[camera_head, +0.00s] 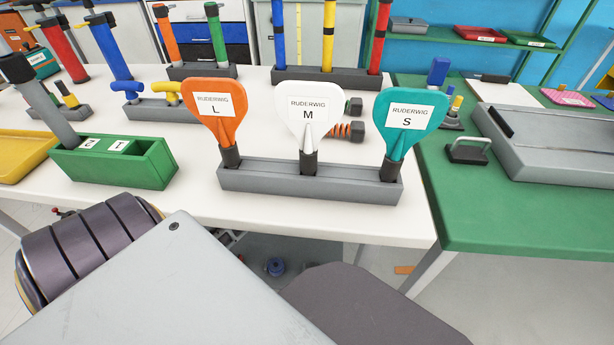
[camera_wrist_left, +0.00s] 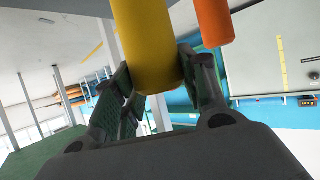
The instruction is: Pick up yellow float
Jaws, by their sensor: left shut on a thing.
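The yellow float (camera_wrist_left: 148,36) is a thick yellow cylinder at the top middle of the left wrist view. My left gripper (camera_wrist_left: 157,68) is shut on it, with one dark finger on each side near its rounded end. The float's other end is cut off by the top of the picture. In the head view neither gripper shows, and I cannot make out the held float there.
An orange cylinder (camera_wrist_left: 215,22) is close to the right of the held float. In the head view a grey rack (camera_head: 310,181) holds orange, white and teal paddles on the white table. A green box (camera_head: 115,163) stands left, and a green table (camera_head: 480,220) right.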

